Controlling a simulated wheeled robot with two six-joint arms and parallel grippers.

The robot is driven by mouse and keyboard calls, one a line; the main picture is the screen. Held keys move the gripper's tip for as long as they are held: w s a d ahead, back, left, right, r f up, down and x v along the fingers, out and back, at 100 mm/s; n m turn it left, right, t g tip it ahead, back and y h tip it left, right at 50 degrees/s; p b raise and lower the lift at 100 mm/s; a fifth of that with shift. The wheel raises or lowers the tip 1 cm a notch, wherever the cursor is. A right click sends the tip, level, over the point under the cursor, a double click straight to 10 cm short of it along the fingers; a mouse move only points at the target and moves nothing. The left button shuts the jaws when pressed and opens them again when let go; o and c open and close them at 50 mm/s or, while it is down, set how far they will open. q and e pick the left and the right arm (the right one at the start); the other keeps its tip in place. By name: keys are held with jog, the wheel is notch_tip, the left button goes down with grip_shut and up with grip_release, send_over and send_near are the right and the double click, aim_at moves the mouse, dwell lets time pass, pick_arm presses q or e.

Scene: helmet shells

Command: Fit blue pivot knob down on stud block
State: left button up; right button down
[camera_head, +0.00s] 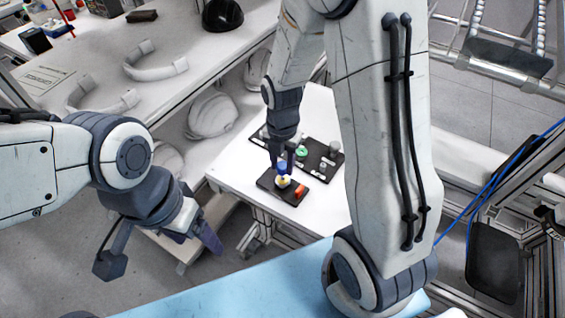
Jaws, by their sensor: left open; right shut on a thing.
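My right gripper (282,160) comes down from above over a small white table and is shut on the blue pivot knob (282,169). The knob is partly hidden between the fingers. Just below it, a small white and yellow piece, seemingly the stud block (283,182), sits on a black plate (269,186). I cannot tell whether the knob touches it. My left gripper (160,250) is open and empty, low at the left, well away from the table.
An orange piece (300,190) is on the same plate. Behind it, a dark tray (318,170) holds a green ring (301,152) and several grey parts. White helmet shells (212,116) lie on a shelf under the long bench (190,45). The white table (235,165) is clear at its left.

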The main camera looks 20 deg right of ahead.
aim_at(282, 165)
jog(key=shift+p, duration=0.45)
dwell(1.1)
jog(key=shift+f+b, duration=1.05)
jog(key=shift+f, duration=0.3)
jog(key=shift+c, duration=1.9)
grip_release()
notch_tip(282, 165, up, 10)
jog(key=shift+r, duration=0.25)
